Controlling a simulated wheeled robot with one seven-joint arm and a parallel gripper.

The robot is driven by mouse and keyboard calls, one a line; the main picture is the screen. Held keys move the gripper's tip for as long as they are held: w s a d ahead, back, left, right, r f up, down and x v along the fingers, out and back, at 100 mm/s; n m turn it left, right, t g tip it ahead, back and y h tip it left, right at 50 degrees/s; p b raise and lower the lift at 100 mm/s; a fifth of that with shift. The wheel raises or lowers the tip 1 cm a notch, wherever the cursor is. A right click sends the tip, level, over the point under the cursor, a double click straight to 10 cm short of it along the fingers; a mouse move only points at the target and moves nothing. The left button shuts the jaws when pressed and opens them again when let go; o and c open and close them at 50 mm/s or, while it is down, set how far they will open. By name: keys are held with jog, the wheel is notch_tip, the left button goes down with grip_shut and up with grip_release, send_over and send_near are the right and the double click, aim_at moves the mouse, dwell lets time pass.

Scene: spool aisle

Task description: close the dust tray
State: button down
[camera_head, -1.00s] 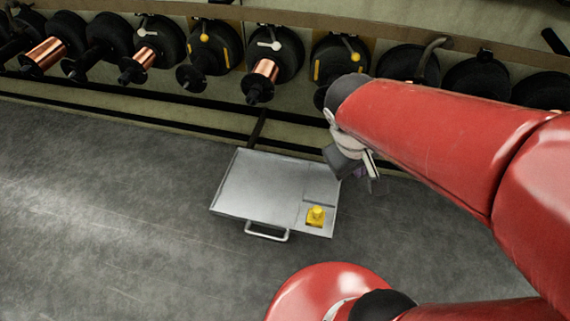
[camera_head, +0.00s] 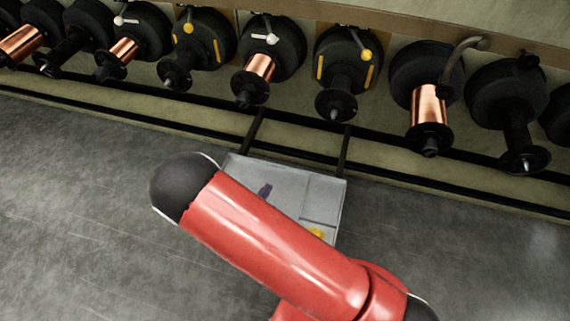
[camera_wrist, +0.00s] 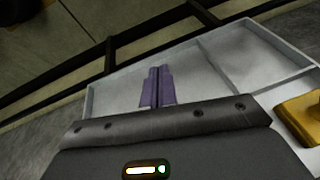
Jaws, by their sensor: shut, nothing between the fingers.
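The dust tray (camera_head: 336,205) is a shallow grey metal tray, pulled out from under the spool rack on two dark rails. My red arm covers its near left part, and its front handle is hidden. In the wrist view, the tray's pale rim and dividing walls (camera_wrist: 212,62) show around my gripper. My gripper (camera_head: 265,190) has purple fingers that are together and empty. They also show in the wrist view (camera_wrist: 157,72), over the tray's large compartment. I cannot tell whether they touch its floor. A yellow piece (camera_head: 317,232) sits in a small compartment at the tray's near right; it also shows in the wrist view (camera_wrist: 302,118).
The rack behind carries a row of black spools, some with copper wire (camera_head: 428,103). A dark rail (camera_head: 343,150) joins the tray to the rack. The grey floor (camera_head: 80,215) is clear left of the tray, and also to its right (camera_head: 450,240).

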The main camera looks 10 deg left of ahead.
jog(key=f+n, duration=0.1)
jog(key=a+f+y, duration=0.1)
jog(key=f, duration=0.1)
jog(key=f+n, duration=0.1)
jog(key=shift+s+a+f+n+t+y, duration=0.3)
jog(key=shift+s+a+f+y, duration=0.05)
jog(key=shift+f+y, duration=0.05)
jog(key=b, duration=0.2)
send_near(276, 165)
jog(key=x, duration=0.5)
jog(key=shift+w+d+f, duration=0.1)
jog(key=shift+w, duration=0.6)
